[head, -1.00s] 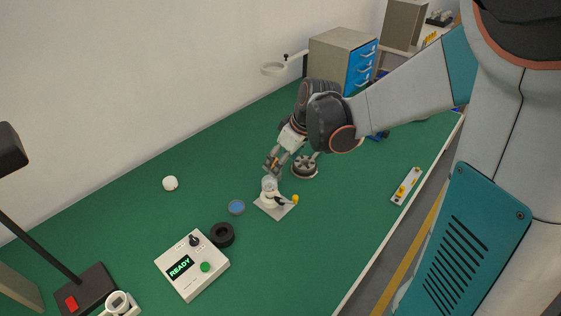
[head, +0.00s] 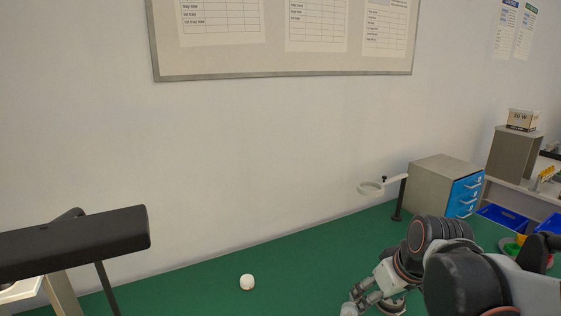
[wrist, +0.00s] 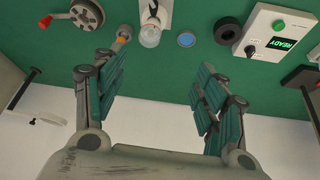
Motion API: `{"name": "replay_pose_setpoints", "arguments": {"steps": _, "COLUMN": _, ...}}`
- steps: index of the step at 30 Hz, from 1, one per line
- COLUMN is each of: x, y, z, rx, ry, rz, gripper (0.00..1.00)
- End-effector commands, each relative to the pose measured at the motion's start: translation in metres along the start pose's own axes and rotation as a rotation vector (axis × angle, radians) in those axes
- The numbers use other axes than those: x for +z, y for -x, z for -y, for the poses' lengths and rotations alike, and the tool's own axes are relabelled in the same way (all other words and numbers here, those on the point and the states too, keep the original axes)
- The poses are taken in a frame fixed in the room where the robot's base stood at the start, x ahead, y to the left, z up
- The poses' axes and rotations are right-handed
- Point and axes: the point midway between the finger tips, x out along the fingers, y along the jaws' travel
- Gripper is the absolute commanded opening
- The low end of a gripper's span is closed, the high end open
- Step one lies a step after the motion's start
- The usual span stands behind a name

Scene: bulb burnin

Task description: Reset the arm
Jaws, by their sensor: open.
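My gripper (wrist: 160,95) is open and empty in the wrist view, its two teal-padded fingers wide apart. A clear bulb (wrist: 150,37) in a white socket holder (wrist: 153,10) stands beyond the fingertips, apart from them. In the head view my gripper (head: 362,300) is at the bottom edge, partly cut off, at the end of my bent arm. The bulb holder is out of the head view.
The test box reading READY (wrist: 274,30), a black ring (wrist: 228,30), a blue disc (wrist: 186,40) and a round reel (wrist: 87,13) lie on the green bench. A white round object (head: 247,282), a ring stand (head: 371,188) and a drawer cabinet (head: 445,185) stand near the wall. A dark lamp head (head: 75,245) is at left.

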Motion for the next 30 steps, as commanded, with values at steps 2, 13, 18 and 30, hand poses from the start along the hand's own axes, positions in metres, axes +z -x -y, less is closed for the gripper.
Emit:
{"name": "replay_pose_setpoints", "arguments": {"steps": 2, "x": 0.01, "y": 0.014, "z": 0.008, "rx": 0.018, "ry": -0.032, "rz": -0.015, "gripper": 0.65}}
{"name": "replay_pose_setpoints", "arguments": {"steps": 13, "x": 0.058, "y": 0.06, "z": 0.034, "rx": 0.096, "ry": -0.194, "rz": -0.102, "gripper": 0.65}}
{"name": "replay_pose_setpoints", "arguments": {"steps": 18, "x": 0.076, "y": 0.07, "z": 0.041, "rx": 0.117, "ry": -0.25, "rz": -0.14, "gripper": 0.65}}
{"name": "replay_pose_setpoints", "arguments": {"steps": 30, "x": 0.085, "y": 0.075, "z": 0.044, "rx": 0.128, "ry": -0.284, "rz": -0.164, "gripper": 0.65}}
